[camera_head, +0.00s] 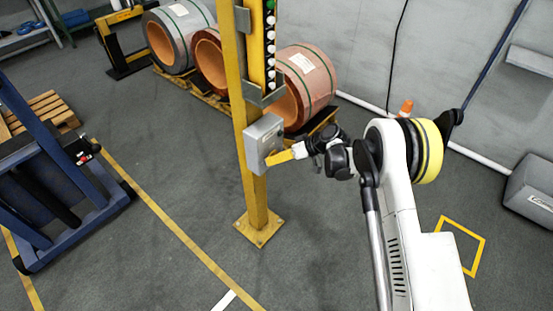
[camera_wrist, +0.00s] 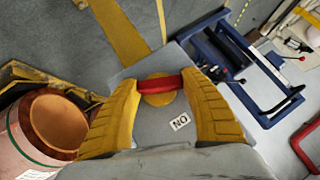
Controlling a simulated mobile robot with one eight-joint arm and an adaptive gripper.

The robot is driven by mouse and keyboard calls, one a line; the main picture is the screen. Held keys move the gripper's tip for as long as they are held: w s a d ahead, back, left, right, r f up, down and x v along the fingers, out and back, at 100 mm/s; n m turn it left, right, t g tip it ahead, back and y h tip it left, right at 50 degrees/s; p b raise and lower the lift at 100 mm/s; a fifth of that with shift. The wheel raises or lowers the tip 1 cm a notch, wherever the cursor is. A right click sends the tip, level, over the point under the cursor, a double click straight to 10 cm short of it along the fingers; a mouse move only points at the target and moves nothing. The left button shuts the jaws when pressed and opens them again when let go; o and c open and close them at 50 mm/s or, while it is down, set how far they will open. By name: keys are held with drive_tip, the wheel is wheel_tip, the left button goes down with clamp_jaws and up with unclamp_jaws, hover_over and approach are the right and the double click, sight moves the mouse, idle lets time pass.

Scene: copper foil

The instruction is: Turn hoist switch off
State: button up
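The hoist switch is a red bar handle (camera_wrist: 160,84) on a yellow round disc (camera_wrist: 158,98), set on the face of a grey box (camera_wrist: 152,125). In the wrist view the bar lies roughly crosswise. A label reading "ON" (camera_wrist: 180,121), upside down, is below right of the disc. In the head view the grey box (camera_head: 263,140) is mounted on a yellow post (camera_head: 253,190), and its switch face is hidden. My gripper (camera_wrist: 160,78) is open, with one yellow finger at each end of the bar. I cannot tell whether the fingers press on it. My gripper (camera_head: 280,157) is at the box's right side.
Copper foil coils (camera_head: 306,80) lie on a yellow rack behind the post. A blue frame (camera_head: 60,200) stands at the left, and a wooden pallet (camera_head: 42,110) lies behind it. A grey case (camera_head: 530,190) is at the right. The floor around the post is clear.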

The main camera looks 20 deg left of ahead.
drive_tip(key=shift+s+a+n+t+h, duration=0.1)
drive_tip(key=shift+s+n+t+h, duration=0.1)
drive_tip(key=shift+n+t+h, duration=0.6)
drive_tip(key=shift+w+f+n+t, duration=0.1)
drive_tip(key=shift+n+t, duration=0.2)
drive_tip(key=shift+t, duration=0.7)
drive_tip(key=o, duration=1.2)
drive_tip(key=shift+c, duration=0.2)
drive_tip(key=v, duration=1.2)
